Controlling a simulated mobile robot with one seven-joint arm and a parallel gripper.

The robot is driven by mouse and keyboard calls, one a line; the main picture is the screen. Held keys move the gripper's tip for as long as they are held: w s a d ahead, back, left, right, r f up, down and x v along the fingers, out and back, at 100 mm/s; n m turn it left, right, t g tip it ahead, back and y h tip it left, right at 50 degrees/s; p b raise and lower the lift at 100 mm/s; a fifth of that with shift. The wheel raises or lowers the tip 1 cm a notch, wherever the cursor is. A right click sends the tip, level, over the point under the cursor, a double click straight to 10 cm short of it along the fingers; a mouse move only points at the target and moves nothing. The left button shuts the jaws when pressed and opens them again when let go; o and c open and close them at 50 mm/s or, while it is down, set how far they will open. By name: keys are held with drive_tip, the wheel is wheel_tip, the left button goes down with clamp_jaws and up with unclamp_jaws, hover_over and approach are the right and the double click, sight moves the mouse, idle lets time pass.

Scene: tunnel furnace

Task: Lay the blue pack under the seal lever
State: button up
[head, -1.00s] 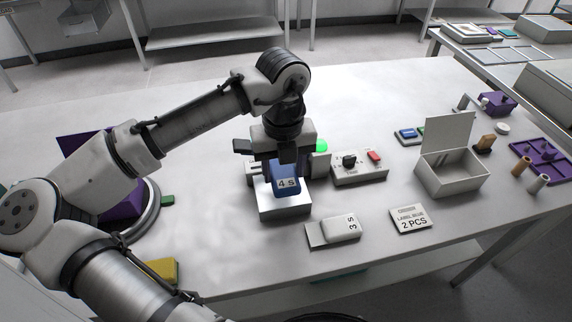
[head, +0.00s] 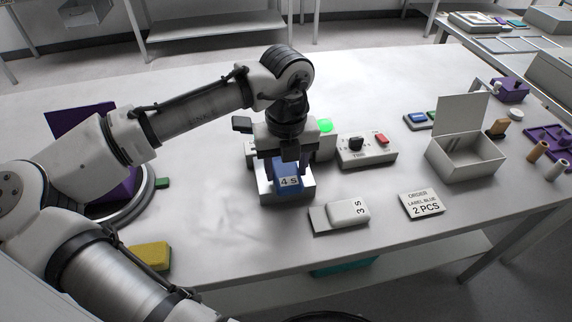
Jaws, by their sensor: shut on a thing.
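The blue pack (head: 287,184) with a "4 s" label is at the white sealing device (head: 285,197), over its front base. My gripper (head: 288,168) points down over the device and is shut on the blue pack, which is low and close to the base. Whether the pack touches the base I cannot tell. The seal lever is mostly hidden behind my gripper and wrist. A green lamp (head: 324,126) is lit at the back of the device.
A timer box (head: 366,149) with a black knob and red button stands right of the device. In front lie a white "3 s" pack (head: 347,213) and an order card (head: 422,204). An open box (head: 465,155) stands at right. A yellow block (head: 150,256) lies front left.

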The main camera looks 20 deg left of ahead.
drive_tip(key=shift+w+a+f, duration=0.1)
drive_tip(key=shift+w+a, duration=0.1)
drive_tip(key=shift+w, duration=0.1)
drive_tip(key=shift+w+a+p, duration=0.4)
drive_tip(key=shift+w+a, duration=0.15)
drive_tip(key=shift+w, duration=0.25)
drive_tip(key=shift+w+a+p, duration=0.4)
drive_tip(key=shift+w+a, duration=0.1)
drive_tip(key=shift+w, duration=0.25)
drive_tip(key=shift+f, duration=0.15)
drive_tip(key=o, duration=1.1)
drive_tip(key=shift+o, duration=0.2)
drive_tip(key=shift+o, duration=1.3)
